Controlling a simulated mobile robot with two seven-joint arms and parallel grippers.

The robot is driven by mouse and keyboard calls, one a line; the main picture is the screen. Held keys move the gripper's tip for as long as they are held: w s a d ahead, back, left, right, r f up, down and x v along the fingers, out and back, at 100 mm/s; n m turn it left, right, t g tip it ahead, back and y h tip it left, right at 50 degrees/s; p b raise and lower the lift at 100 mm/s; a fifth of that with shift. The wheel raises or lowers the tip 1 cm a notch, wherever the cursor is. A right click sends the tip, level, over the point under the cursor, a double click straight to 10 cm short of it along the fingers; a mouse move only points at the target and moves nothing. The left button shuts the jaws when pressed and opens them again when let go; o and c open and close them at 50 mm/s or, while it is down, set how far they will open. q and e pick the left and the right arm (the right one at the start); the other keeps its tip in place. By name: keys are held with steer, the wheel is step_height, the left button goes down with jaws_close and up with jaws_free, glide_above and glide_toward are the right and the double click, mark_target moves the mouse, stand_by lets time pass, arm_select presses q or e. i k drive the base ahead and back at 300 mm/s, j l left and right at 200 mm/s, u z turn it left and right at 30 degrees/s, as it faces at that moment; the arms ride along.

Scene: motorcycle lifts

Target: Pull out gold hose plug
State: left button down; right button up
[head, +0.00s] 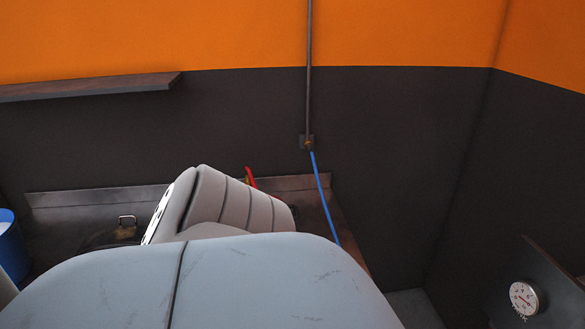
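A blue hose (322,190) hangs from a small dark wall box (305,143) at the lower end of a vertical pipe. A tiny gold-coloured spot shows at the box, above the top of the hose; it may be the gold hose plug (308,142), but it is too small to be sure. The hose meets the box there and runs down to the right, behind my large grey body parts in the foreground. Neither of my grippers can be seen, and the grey parts hide much of the bench.
A metal-backed bench (95,197) stands against the wall. A red curved piece (250,177) shows behind my grey parts. A blue bucket (12,245) is at the left edge, a shelf (90,87) above. A round gauge (524,298) is at lower right.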

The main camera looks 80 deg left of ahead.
mark_target(247, 180)
steer(key=u, duration=2.85)
steer(key=l+u, duration=0.15)
steer(key=i+j, duration=0.05)
